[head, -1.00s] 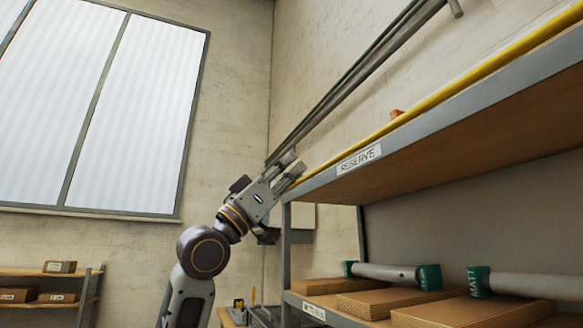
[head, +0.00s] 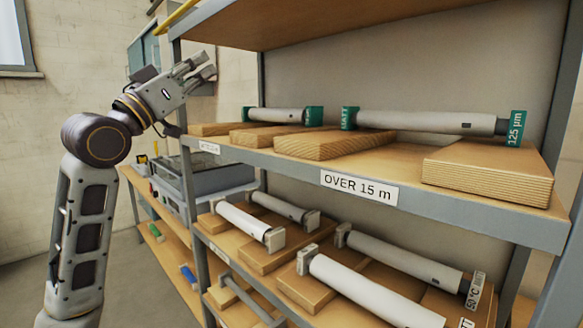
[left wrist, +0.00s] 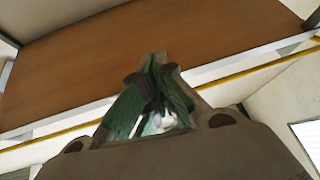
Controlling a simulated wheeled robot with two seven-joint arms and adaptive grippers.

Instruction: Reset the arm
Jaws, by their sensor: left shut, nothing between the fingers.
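My left arm rises at the left of the head view, with its left gripper (head: 200,70) raised beside the front left post of the shelving rack. The gripper is shut with nothing in it, apart from the rolls on the rack. In the left wrist view the shut fingers (left wrist: 155,75) show against the brown underside of a shelf board (left wrist: 160,50). My right gripper is in neither view.
The rack's middle shelf (head: 440,200), labelled OVER 15 m, holds film rolls such as the long roll (head: 430,122) on wooden blocks. More rolls (head: 370,290) lie on the shelf below. A grey machine (head: 215,178) stands on a bench behind the rack's left post.

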